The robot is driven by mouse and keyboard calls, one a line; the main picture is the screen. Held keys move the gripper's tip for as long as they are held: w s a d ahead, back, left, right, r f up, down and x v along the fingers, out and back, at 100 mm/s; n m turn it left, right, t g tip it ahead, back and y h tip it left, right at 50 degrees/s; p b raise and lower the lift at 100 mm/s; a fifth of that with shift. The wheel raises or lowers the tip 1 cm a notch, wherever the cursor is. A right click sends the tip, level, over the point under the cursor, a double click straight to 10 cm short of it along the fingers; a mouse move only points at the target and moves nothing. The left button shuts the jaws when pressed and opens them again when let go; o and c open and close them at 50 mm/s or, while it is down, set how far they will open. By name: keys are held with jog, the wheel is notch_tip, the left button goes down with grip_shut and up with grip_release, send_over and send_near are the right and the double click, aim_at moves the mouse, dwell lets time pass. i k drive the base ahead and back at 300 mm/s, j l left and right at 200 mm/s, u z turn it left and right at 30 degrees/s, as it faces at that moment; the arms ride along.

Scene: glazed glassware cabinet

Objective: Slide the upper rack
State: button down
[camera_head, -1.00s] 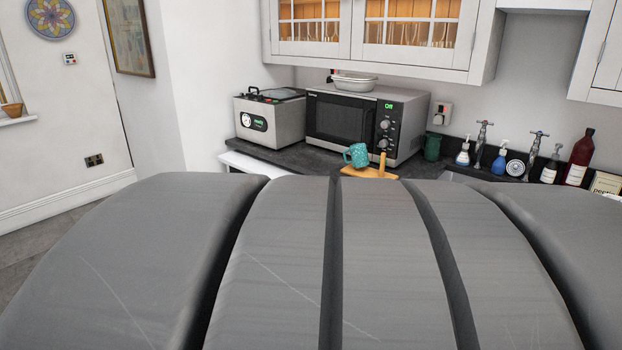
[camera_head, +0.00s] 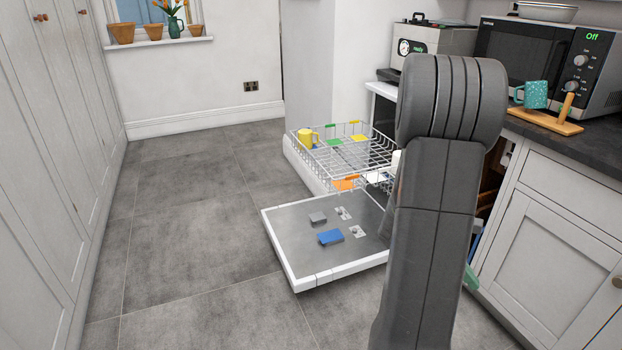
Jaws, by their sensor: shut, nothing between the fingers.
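A white wire rack (camera_head: 372,152) stands pulled out over the open dishwasher door (camera_head: 283,238), at the centre of the head view. It looks like the upper rack. A yellow mug (camera_head: 306,138) sits at its left end, and green, yellow and orange pieces show along it. My arm covers its right end and most of the dishwasher opening. My gripper cannot be made out; only my dark arm links show, in front of the dishwasher. Whether anything touches the rack is hidden.
A blue block (camera_head: 331,237) and a grey block (camera_head: 317,218) lie on the door. The counter at right holds a microwave (camera_head: 525,55) and a teal mug (camera_head: 535,95) on a wooden stand. White cupboards (camera_head: 45,150) line the left. The grey floor (camera_head: 190,220) between is clear.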

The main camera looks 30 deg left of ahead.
aim_at(345, 184)
jog(key=u, duration=0.4)
jog(key=i+u, duration=0.15)
jog(key=u, duration=0.2)
jog(key=j+u, duration=0.1)
jog(key=u, duration=0.3)
jog(key=i+u, duration=0.15)
jog(key=u, duration=0.2)
jog(key=i+l, duration=0.15)
jog(key=i, duration=0.25)
jog(key=i+l, duration=0.15)
jog(key=i, duration=0.2)
jog(key=i+l, duration=0.15)
jog(key=i, duration=0.25)
